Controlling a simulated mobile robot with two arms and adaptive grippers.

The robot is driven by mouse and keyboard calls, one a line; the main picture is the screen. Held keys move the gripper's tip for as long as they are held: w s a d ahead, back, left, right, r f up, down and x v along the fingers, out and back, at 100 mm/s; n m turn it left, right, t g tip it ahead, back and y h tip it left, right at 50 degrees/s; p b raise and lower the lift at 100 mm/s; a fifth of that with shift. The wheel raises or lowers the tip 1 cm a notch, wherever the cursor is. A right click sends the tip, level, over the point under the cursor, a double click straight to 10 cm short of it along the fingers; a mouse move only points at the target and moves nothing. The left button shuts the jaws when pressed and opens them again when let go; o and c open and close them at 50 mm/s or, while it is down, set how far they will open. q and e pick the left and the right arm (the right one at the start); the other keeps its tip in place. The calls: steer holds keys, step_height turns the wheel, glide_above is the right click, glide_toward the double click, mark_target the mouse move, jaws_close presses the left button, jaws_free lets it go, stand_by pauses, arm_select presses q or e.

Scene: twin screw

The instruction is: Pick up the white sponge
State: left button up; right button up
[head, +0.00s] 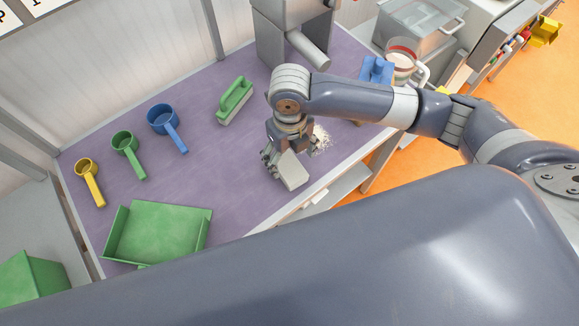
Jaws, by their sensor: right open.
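The white sponge (292,171) is a pale block near the front edge of the purple work surface (240,170). My right gripper (279,155) reaches down over it from above, and its fingers are open. The gripper hides the sponge's far end. I cannot tell whether the fingers touch the sponge or whether it sits between them. My left gripper is not in view.
Pale crumbs (321,139) lie just right of the gripper. A green brush (236,98), blue (163,119), green (124,142) and yellow (86,169) scoops and a green dustpan (160,230) lie to the left. A grey machine (285,35) stands behind.

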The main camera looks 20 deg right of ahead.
mark_target(289, 167)
step_height(289, 167, down, 5)
steer(key=shift+s+a+r+p, duration=0.1)
steer(key=shift+s+p, duration=0.05)
steer(key=shift+p, duration=0.65)
steer(key=shift+f, duration=0.55)
steer(key=c, duration=1)
